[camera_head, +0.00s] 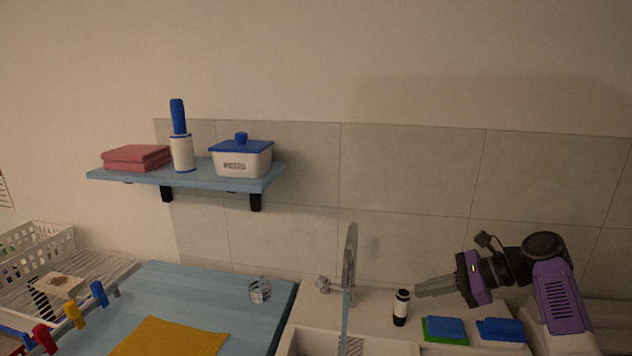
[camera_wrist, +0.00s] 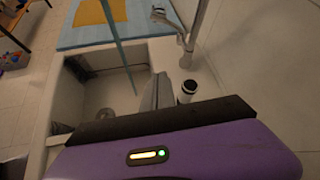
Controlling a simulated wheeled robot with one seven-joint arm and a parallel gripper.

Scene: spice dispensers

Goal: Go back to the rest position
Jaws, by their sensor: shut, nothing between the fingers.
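My gripper (camera_head: 420,290) is shut with nothing between its fingers. It is above the counter at the right in the head view and points left, toward the sink. Its fingers also show in the wrist view (camera_wrist: 158,90). A black and white spice dispenser (camera_head: 401,307) stands upright on the counter, just left of my fingertips in the head view. In the wrist view the dispenser (camera_wrist: 187,91) is just right of my fingers. I cannot tell whether the fingers touch it; it is not between them.
The faucet (camera_head: 350,255) rises by the sink. A green and blue sponge (camera_head: 445,330) and a blue cloth (camera_head: 500,330) lie below my gripper. A wall shelf (camera_head: 205,177) carries a white box (camera_head: 241,160). A glass (camera_head: 260,289) stands on the blue worktop (camera_head: 190,290).

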